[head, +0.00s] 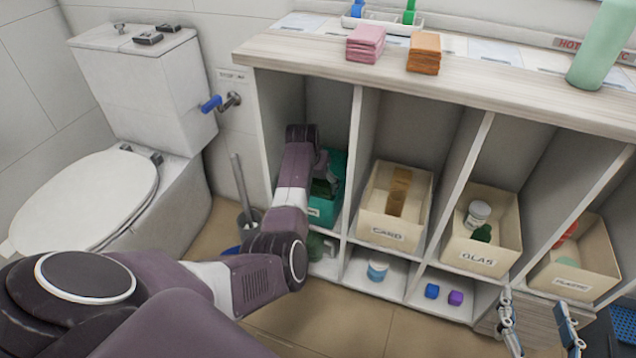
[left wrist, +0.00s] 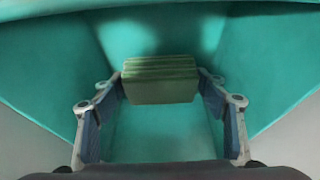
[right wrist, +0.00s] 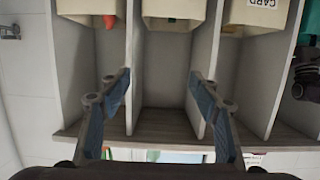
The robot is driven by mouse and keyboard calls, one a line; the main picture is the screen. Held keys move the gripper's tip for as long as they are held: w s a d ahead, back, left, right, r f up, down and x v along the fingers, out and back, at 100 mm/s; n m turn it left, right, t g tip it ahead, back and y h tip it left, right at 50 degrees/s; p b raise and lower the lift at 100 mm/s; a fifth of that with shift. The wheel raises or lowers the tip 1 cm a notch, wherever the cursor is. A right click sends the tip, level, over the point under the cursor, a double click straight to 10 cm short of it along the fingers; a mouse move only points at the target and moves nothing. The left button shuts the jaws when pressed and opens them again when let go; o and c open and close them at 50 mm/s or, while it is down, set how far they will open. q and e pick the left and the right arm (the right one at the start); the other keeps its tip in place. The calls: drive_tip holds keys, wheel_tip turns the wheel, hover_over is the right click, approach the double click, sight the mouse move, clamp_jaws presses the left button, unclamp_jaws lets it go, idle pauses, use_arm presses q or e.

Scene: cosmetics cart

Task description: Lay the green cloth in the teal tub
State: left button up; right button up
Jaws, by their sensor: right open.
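The teal tub (head: 333,170) stands in the leftmost upper compartment of the shelf unit, partly hidden by my left arm. My left gripper (left wrist: 161,82) reaches down into it. The green cloth (left wrist: 160,84) is a folded block, squarely between my left fingers, with a finger against each side. Teal tub walls (left wrist: 255,50) surround it in the left wrist view. In the head view the cloth is a dark green patch (head: 322,188) inside the tub. Whether it touches the tub floor is unclear. My right gripper (right wrist: 160,85) is open and empty, facing the shelf unit.
Bins labelled CARD (head: 388,236), GLAS (head: 477,257) and PLASTIC (head: 570,282) fill the other compartments. Pink cloths (head: 365,43) and orange cloths (head: 424,53) lie on the top. A toilet (head: 130,110) stands left. Shelf dividers (head: 353,155) flank the tub closely.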

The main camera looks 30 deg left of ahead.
use_arm(q)
drive_tip(key=o, duration=0.3)
drive_tip(key=shift+r, duration=0.1)
drive_tip(key=shift+r, duration=0.75)
drive_tip(key=p+v, duration=0.1)
drive_tip(key=v, duration=0.2)
wheel_tip(320, 180, up, 2)
drive_tip(key=p, duration=0.4)
approach(319, 182)
drive_tip(key=v, duration=0.3)
drive_tip(key=shift+s, duration=0.15)
use_arm(e)
drive_tip(key=s+d+f+g+h, duration=0.1)
drive_tip(key=s+d+f+g, duration=0.2)
drive_tip(key=s+f+g, duration=0.2)
drive_tip(key=s+d+f+g+h, duration=0.2)
drive_tip(key=s+f+g, duration=0.4)
drive_tip(key=s+f, duration=0.3)
drive_tip(key=s+d, duration=0.1)
drive_tip(key=s, duration=0.3)
drive_tip(key=shift+s+d+f+m, duration=0.2)
drive_tip(key=shift+s+d+m, duration=0.05)
drive_tip(key=shift+d+m, duration=0.1)
